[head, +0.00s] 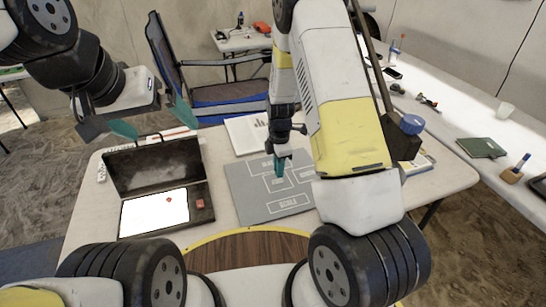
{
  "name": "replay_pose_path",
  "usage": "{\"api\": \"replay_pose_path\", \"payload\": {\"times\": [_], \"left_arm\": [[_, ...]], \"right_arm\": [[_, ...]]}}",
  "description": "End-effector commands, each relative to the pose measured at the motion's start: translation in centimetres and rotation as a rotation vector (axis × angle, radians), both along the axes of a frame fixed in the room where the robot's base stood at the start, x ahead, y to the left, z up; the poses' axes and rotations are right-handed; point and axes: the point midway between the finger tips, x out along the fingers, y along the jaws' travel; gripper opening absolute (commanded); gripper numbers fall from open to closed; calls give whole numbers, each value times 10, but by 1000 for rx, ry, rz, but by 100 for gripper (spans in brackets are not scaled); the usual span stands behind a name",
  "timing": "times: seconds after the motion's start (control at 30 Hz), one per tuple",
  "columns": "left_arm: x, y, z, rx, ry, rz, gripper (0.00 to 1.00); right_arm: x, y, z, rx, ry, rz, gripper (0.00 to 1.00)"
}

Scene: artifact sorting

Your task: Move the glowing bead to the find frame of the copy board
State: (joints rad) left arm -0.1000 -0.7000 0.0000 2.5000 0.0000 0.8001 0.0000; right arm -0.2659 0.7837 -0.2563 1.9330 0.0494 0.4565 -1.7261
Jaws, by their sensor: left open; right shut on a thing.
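The grey copy board (248,203) lies on the near table with white outlined frames; the bottom one reads SCALE, and the other labels are too small or covered to read surely. My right gripper (280,170) points down over the upper middle of the board. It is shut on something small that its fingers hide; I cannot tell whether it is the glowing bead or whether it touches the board. My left gripper (152,121) is open and empty, raised above the table's back left, behind the dark case.
A dark open case (125,170) with a bright white panel (140,214) stands left of the board. A small red piece (168,199) lies on the panel, and a red block (200,203) is beside it. A printed sheet (240,130) lies behind the board. A folding chair (215,93) stands beyond.

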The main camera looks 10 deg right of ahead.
Motion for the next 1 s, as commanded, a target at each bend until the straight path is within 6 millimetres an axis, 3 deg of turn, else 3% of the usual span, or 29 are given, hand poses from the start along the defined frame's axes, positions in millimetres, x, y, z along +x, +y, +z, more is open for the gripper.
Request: {"api": "replay_pose_path", "payload": {"times": [0.2,0.57,0.6,0.67,1.0], "left_arm": [[0,0,0,0,0,0,100],[0,0,0,0,0,0,100],[0,0,0,0,0,0,100],[0,0,0,0,0,0,100],[0,0,0,0,0,0,100]], "right_arm": [[-1,0,-29,-2,2,0,0],[-1,0,-32,-1,1,2,0],[0,0,-31,-1,0,2,24],[-1,0,-31,-1,0,2,35],[-1,0,-30,-1,0,1,38]]}}
